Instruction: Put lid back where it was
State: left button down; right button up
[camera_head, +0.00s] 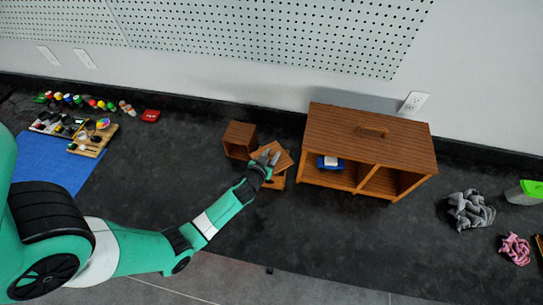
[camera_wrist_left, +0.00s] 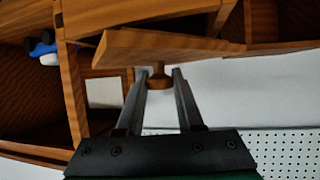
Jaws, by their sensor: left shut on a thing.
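My left gripper (camera_head: 269,160) is shut on the round knob (camera_wrist_left: 158,82) of a small wooden lid (camera_wrist_left: 165,46). In the head view the lid (camera_head: 284,162) is partly hidden by the gripper and looks turned at an angle over a small wooden box (camera_head: 276,182). I cannot tell whether the lid touches that box. Another small wooden box (camera_head: 239,140) stands just behind and to the left. My right gripper is not in view.
A large wooden cabinet (camera_head: 372,137) with two open compartments stands close to the right, with a blue toy (camera_head: 329,163) in its left one. Paints (camera_head: 78,100) and a blue mat (camera_head: 48,160) lie left. Grey cloth (camera_head: 470,210) lies right. The middle-left table is clear.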

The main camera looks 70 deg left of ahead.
pick_arm(q)
jog(key=shift+w+r, duration=0.1)
jog(key=shift+f+b, duration=0.4)
jog(key=c, duration=0.5)
grip_release()
jog(key=shift+c, duration=0.2)
jog(key=shift+r, duration=0.2)
jog(key=shift+r+p, duration=0.45)
jog(key=shift+p, duration=0.25)
jog(key=v, duration=1.2)
jog(key=shift+f+p, duration=0.25)
jog(key=shift+p, duration=0.2)
